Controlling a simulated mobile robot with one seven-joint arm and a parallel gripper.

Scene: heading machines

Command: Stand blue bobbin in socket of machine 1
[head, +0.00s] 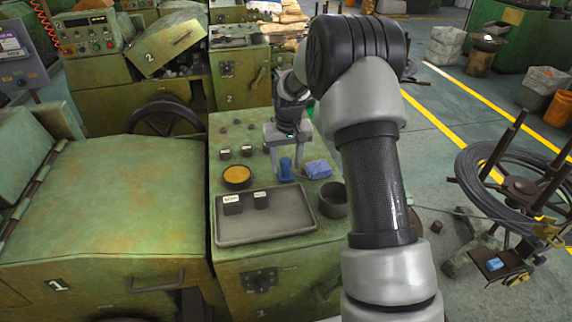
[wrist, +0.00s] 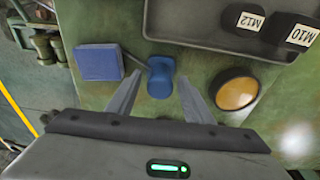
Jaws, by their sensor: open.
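The blue bobbin (head: 286,169) stands on the green top of machine 1 (head: 262,284), between the tray and my arm. In the wrist view the fingers of my gripper (wrist: 160,88) lie one on each side of the bobbin, with a visible gap at each side. Which feature of the machine top is the socket, I cannot tell; small dark round spots (head: 237,122) show further back.
A blue block (head: 318,169) lies close to the right of the bobbin. A grey tray (head: 285,232) holds two labelled black pieces. A dark round cup (head: 333,199) stands at the right edge.

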